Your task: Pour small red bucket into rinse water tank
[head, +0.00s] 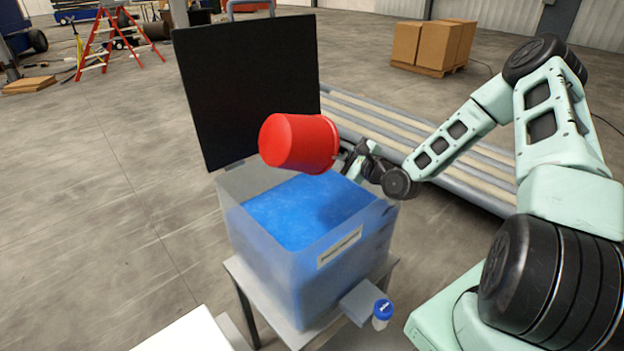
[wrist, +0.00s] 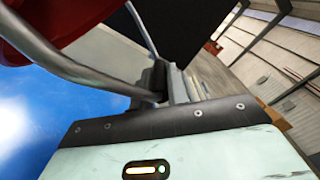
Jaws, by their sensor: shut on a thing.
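The small red bucket (head: 298,142) hangs in the air above the rinse water tank (head: 285,285), tipped onto its side with its base toward the left. Its mouth faces right, away from the head view, so its contents are hidden. The tank is clear-walled, holds blue water (head: 305,210), and its black lid (head: 248,90) stands open at the back. My gripper (head: 352,158) is right of the bucket, partly hidden behind it. In the wrist view my gripper (wrist: 165,92) is shut on the bucket's grey handle (wrist: 60,62), with the red bucket (wrist: 45,28) at upper left.
The tank stands on a small table (head: 242,280). A red ladder (head: 105,40) stands far left.

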